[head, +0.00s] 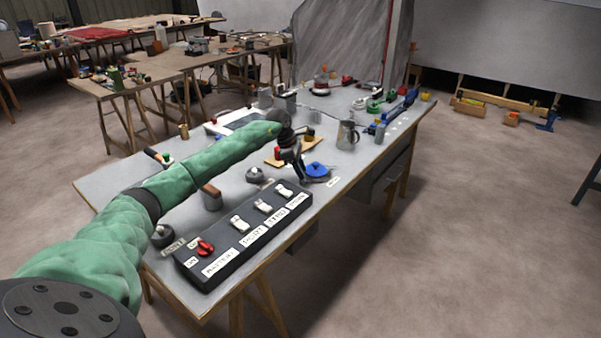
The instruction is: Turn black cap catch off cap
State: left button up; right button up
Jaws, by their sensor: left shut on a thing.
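A blue round cap (318,169) lies on a low grey base on the grey workbench, right of centre. My left arm reaches in from the left, and its dark gripper (303,179) points down at the left side of the blue cap. The gripper is shut on a small dark part there, which looks like the black cap catch. The catch is too small and too hidden by the fingers to tell its turn. My right gripper is not in view.
A black switch box (246,238) with white switches, a red switch and labels lies along the bench's near edge. A metal jug (347,135) stands behind the cap. A wooden board (285,156) lies behind the gripper. The bench right of the cap is fairly clear.

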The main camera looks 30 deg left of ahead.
pick_arm(q)
jog(key=n+t+y+b, duration=0.1)
jog(key=n, duration=0.2)
jog(key=shift+n, duration=0.4)
jog(key=n+t+y+b, duration=0.1)
jog(key=n+b, duration=0.1)
jog(key=n, duration=0.2)
jog(key=shift+s+d, duration=0.1)
jog(key=shift+d, duration=0.05)
jog(key=shift+n+y+b, duration=0.4)
jog(key=shift+n+y, duration=0.2)
jog(key=shift+n, duration=0.6)
jog(key=shift+n+t+y, duration=0.3)
jog(key=shift+n, duration=0.5)
jog(key=shift+r+b, duration=0.1)
jog(key=shift+b, duration=0.2)
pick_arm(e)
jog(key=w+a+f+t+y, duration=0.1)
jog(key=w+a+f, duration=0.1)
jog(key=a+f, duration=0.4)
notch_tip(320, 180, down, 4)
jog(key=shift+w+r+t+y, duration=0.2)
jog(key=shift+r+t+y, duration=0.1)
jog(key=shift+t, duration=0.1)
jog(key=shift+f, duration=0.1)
pick_arm(q)
jog(key=o, duration=1)
jog(key=shift+d, duration=0.1)
